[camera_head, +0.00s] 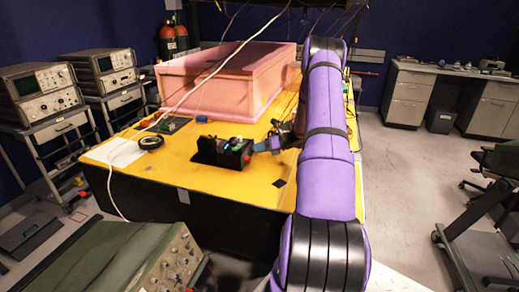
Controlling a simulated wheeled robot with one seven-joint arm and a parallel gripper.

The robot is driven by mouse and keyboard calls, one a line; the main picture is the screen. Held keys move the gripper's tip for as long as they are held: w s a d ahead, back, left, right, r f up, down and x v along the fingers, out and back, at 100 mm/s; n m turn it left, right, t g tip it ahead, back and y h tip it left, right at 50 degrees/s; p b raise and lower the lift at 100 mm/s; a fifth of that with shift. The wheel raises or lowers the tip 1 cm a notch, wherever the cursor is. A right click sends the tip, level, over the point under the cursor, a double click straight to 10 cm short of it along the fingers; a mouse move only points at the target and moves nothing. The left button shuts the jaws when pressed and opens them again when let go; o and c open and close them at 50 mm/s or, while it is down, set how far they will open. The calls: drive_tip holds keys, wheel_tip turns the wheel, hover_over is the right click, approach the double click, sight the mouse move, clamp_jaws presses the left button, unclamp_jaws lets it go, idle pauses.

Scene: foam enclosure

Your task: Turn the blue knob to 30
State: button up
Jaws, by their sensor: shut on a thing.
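A black box (208,153) stands on the yellow tabletop, with small coloured parts on its top and a red knob (247,158) at its right end. My purple arm reaches over the table's right side. My gripper (258,147) is at the box's right end, above the red knob, shut on what seems to be the blue knob. The fingers hide the knob, and its dial marks and setting are too small to read.
A pink foam enclosure (185,88) stands on the table (130,185) behind the box. A roll of black tape (151,142) and a green board (168,125) lie to the left. A pale cable crosses the table. Instruments on carts stand at the left.

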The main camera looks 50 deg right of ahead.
idle(0.4)
drive_tip(key=o, duration=0.9)
drive_tip(key=shift+o, duration=0.2)
drive_tip(key=v, duration=1)
drive_tip(key=shift+s+d, duration=0.2)
drive_tip(key=shift+s, duration=0.15)
drive_tip(key=shift+r, duration=0.1)
